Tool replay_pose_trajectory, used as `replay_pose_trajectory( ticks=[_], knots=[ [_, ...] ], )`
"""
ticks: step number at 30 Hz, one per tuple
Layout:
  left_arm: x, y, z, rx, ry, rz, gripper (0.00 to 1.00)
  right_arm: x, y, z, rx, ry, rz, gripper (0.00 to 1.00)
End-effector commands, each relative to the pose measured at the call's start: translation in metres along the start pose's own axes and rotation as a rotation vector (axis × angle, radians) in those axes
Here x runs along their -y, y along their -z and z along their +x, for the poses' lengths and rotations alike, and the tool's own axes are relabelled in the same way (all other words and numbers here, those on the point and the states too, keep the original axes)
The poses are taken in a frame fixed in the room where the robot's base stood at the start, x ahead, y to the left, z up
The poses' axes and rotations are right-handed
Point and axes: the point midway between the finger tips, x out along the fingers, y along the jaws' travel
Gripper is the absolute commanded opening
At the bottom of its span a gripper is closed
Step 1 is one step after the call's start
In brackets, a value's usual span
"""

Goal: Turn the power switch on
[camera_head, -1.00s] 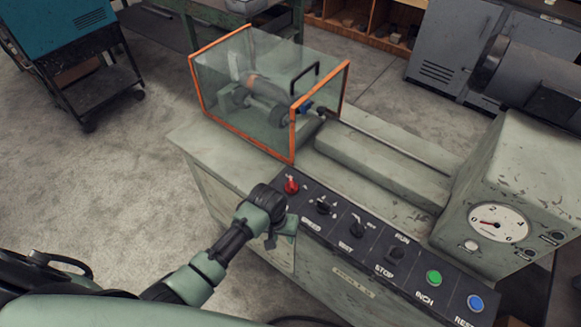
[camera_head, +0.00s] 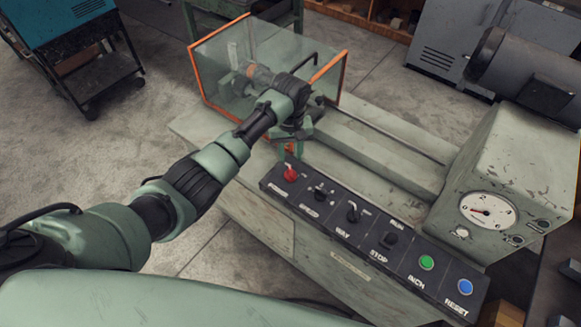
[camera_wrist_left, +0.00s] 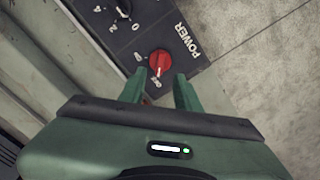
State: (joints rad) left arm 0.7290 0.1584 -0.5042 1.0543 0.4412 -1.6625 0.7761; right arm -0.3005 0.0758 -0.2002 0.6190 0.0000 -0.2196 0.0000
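The power switch is a red round knob (camera_head: 290,173) at the left end of the black control panel (camera_head: 330,228). The left wrist view shows the knob (camera_wrist_left: 159,62) beside the word POWER, with a pale pointer mark and small lettering that I cannot read surely. My left gripper (camera_head: 291,150) is above the machine, just behind the knob in the head view. In the left wrist view its two green fingers (camera_wrist_left: 160,88) are apart, with nothing between them. The knob lies just beyond their tips. Contact is not visible. My right gripper is not in view.
Next to the power knob are the speed knob (camera_head: 319,192), other black switches, a green button (camera_head: 426,262) and a blue button (camera_head: 465,287). A clear guard box with orange edges (camera_head: 343,75) stands behind my left gripper. A gauge (camera_head: 488,210) is at the right.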

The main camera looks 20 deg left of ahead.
Motion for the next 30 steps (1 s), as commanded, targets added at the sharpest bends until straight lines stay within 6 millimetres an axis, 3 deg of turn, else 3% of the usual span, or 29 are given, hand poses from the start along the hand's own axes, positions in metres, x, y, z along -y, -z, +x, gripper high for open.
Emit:
replay_pose_trajectory(
  ticks=[15, 26, 27, 30],
  knots=[
    [0.0, 0.001, 0.068, 0.005, 0.003, -0.007, 0.33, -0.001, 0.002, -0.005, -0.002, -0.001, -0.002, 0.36],
    [0.0, 0.001, 0.076, 0.002, 0.002, -0.006, 0.33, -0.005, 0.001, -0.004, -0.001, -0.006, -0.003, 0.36],
    [0.0, 0.001, 0.076, 0.002, 0.002, -0.006, 0.3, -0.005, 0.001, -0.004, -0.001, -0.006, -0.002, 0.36],
    [0.0, 0.001, 0.076, 0.002, 0.002, -0.006, 0.02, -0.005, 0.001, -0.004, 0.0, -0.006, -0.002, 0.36]
  ],
)
